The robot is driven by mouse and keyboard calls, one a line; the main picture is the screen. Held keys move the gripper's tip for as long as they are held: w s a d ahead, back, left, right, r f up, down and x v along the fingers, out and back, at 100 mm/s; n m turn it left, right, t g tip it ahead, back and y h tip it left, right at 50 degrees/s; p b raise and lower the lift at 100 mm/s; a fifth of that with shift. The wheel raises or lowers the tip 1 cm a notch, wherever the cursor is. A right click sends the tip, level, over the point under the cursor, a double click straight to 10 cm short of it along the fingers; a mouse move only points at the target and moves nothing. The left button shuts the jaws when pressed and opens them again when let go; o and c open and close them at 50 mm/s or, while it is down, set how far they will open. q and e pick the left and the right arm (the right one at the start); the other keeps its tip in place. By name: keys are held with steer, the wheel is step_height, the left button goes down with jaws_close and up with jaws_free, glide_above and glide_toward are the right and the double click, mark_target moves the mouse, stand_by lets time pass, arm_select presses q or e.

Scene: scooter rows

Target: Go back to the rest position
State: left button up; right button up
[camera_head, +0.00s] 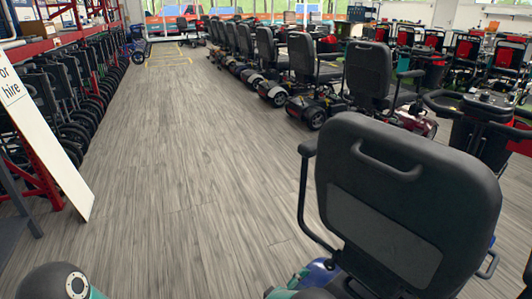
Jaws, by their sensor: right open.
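A dark rounded joint of my left arm (60,282), with a teal part beside it, shows at the bottom left corner. My left gripper is not in the picture. Of my right gripper, at most a sliver shows by the lower right edge, too little to make out its fingers. It appears to hold nothing. A large black scooter seat (385,245) fills the lower right, close in front of me, and hides what lies behind it.
Folded wheelchairs (62,100) line the left under a red rack (50,43). A white sign board (45,140) leans at left. The wood-look aisle (190,130) between is clear.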

step_height(320, 180, up, 4)
steer(key=d+m+y+p, duration=0.2)
steer(key=y+p, duration=0.2)
steer(key=p, duration=0.2)
arm_select(q)
step_height(320, 180, up, 29)
steer(key=p, duration=2)
arm_select(e)
steer(key=s+r+m+g+y, duration=0.3)
steer(key=s+r+y, duration=0.1)
steer(key=s, duration=0.6)
steer(key=s+r+m+g+y, duration=0.3)
steer(key=s+r+g, duration=0.1)
steer(key=s, duration=0.6)
steer(key=s+r+m+g+y, duration=0.3)
steer(key=s+r, duration=0.3)
steer(key=s, duration=0.4)
steer(key=shift+s+a+m+g+y, duration=0.3)
steer(key=shift+s+a+g+y, duration=0.1)
steer(key=shift+g+y, duration=0.35)
